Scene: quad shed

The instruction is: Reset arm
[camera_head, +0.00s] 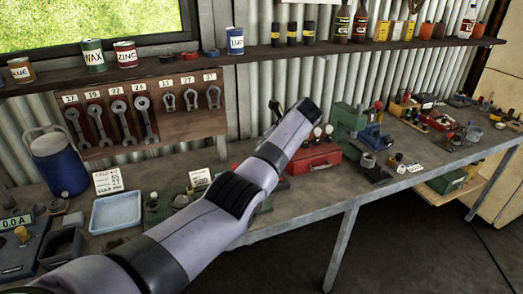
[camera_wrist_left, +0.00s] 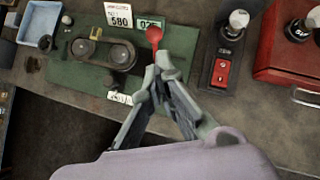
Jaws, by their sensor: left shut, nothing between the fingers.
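My left arm (camera_head: 235,190) comes in from the lower left in the head view and crosses in front of the workbench (camera_head: 75,222). Its gripper is hard to make out there. In the left wrist view the left gripper (camera_wrist_left: 168,70) has its fingers together at the tips, with nothing held. My right gripper is not in view.
A red toolbox (camera_head: 315,157) stands on the bench, as does a blue tray (camera_head: 116,211). A blue jug (camera_head: 58,163) stands at the left. Wrenches (camera_head: 112,118) hang on a wooden board. A shelf (camera_head: 345,50) with cans and bottles runs above. The floor in front is clear.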

